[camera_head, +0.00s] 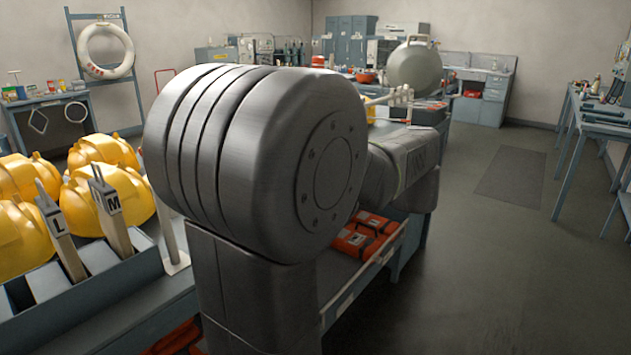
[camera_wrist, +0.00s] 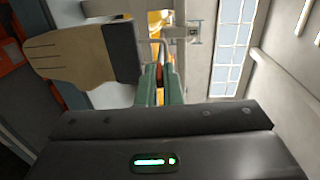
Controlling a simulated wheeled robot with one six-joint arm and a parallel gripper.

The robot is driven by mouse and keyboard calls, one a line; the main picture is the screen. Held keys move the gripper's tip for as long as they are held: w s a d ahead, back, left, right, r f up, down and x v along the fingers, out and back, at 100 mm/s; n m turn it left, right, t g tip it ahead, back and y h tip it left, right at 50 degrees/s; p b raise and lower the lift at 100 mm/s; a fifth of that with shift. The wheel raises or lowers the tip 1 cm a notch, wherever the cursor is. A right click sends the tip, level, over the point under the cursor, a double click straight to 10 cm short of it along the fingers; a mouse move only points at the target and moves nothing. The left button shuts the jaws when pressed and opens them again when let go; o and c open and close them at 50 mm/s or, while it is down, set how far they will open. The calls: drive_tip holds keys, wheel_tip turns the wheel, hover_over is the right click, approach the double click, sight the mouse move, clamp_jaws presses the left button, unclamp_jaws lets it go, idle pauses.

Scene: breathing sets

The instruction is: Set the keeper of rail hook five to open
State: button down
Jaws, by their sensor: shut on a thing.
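In the wrist view my gripper (camera_wrist: 160,72) shows as two close green fingers, pointing up the picture from the dark wrist housing. They are shut on a thin grey bent rod (camera_wrist: 158,44), which rises from between the fingertips and bends over at the top. It may be the keeper of a rail hook. A pale grey bracket (camera_wrist: 183,32) with a small end fitting lies just beyond it to the right. No hook number is readable, and I cannot tell whether the keeper stands open or shut. In the head view my arm covers the middle and hides my gripper.
In the wrist view a tan, dark-ended object (camera_wrist: 80,57) lies close to the left of the fingers. In the head view, yellow helmets (camera_head: 95,200) and upright tags marked L and M stand left. Orange packs (camera_head: 360,240) lie on a lower shelf. Open floor lies right.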

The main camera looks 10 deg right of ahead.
drive_tip(key=shift+f+t, duration=0.1)
drive_tip(key=shift+t, duration=0.2)
drive_tip(key=c, duration=1.6)
unclamp_jaws()
drive_tip(key=shift+s+d, duration=0.1)
drive_tip(key=v, duration=1.3)
drive_tip(key=shift+s+d+f, duration=0.1)
drive_tip(key=shift+s+d, duration=0.05)
drive_tip(key=shift+d, duration=0.1)
drive_tip(key=x, duration=1.3)
drive_tip(key=shift+w+a, duration=0.25)
drive_tip(key=shift+a, duration=0.1)
